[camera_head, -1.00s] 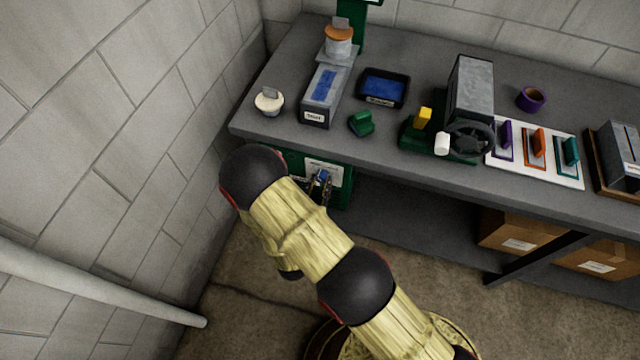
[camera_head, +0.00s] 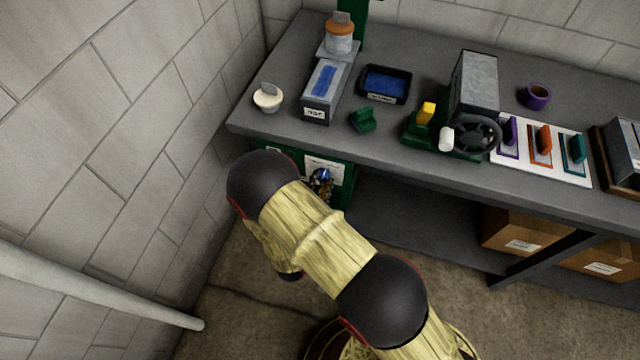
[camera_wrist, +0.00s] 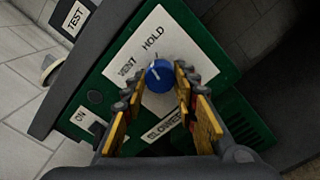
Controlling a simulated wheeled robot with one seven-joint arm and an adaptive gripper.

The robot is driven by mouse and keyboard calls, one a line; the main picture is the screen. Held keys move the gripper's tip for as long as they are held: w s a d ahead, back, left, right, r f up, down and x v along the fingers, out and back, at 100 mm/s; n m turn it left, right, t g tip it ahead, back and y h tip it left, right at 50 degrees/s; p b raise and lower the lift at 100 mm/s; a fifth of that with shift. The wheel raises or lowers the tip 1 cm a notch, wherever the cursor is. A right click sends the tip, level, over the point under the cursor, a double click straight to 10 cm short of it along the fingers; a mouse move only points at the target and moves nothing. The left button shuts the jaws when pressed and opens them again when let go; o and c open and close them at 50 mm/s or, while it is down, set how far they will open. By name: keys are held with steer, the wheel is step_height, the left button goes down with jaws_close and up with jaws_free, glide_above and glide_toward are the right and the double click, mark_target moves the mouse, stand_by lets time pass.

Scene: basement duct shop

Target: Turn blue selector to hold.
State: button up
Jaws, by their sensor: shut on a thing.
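The blue selector (camera_wrist: 159,76) is a round knob with a white mark, on a white plate (camera_wrist: 185,48) of a green panel. In the wrist view the plate reads "VENT" and "HOLD" above the knob and what looks like "BLOWER" below. The white mark points up and left, seemingly between the two words; its exact setting is unclear. My gripper (camera_wrist: 157,88) is shut on the selector, one yellow-padded finger on each side. In the head view the green panel (camera_head: 340,197) hangs under the bench's left end; my gripper (camera_head: 320,185) is at it, partly hidden by my arm.
A switch labelled "ON" (camera_wrist: 86,117) sits left of the selector. The block wall (camera_head: 110,130) is close on the left.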

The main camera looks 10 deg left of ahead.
steer(key=shift+m+b, duration=0.65)
steer(key=shift+m, duration=1.05)
steer(key=o, duration=1.1)
steer(key=shift+o, duration=0.3)
steer(key=s, duration=1.2)
steer(key=shift+a, duration=0.45)
steer(key=shift+f, duration=0.15)
